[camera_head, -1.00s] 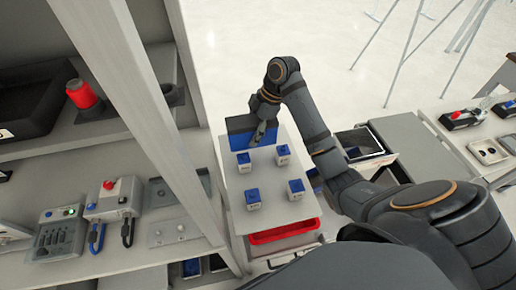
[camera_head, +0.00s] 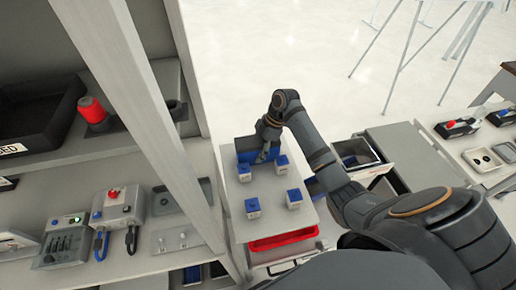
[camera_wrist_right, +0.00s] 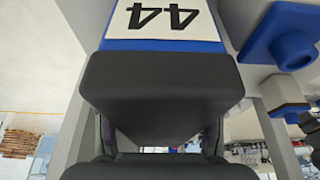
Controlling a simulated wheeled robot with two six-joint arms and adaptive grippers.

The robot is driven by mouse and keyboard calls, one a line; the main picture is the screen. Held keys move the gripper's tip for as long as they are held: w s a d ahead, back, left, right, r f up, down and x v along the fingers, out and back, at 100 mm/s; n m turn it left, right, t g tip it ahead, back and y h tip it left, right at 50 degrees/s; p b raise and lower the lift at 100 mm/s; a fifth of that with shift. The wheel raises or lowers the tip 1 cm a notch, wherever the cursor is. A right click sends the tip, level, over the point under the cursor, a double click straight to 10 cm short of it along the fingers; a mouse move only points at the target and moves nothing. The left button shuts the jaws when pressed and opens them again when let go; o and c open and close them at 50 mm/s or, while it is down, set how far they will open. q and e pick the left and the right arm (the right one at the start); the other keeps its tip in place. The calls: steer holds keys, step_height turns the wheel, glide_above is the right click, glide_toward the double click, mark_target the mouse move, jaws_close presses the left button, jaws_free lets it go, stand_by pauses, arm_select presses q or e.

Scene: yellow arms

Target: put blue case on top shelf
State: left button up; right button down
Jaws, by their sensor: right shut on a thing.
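The blue case (camera_head: 246,147) is at the far end of a small grey table in the head view, behind several blue-topped white blocks. My right gripper (camera_head: 264,151) is shut on it and partly covers it. In the right wrist view the case (camera_wrist_right: 210,46) shows a blue edge and a white label with "44" upside down, against the dark gripper finger (camera_wrist_right: 160,95). I cannot tell whether the case touches the table. My left gripper is out of view. A shelf unit stands at left; its upper visible board (camera_head: 112,140) holds other items.
A black bin (camera_head: 40,125) and a red spool (camera_head: 94,110) stand on that board. Control boxes (camera_head: 118,207) sit on the lower board. A red tray (camera_head: 283,241) is under the tabletop (camera_head: 270,222).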

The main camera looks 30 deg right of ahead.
steer(key=shift+c, duration=1.9)
jaws_free()
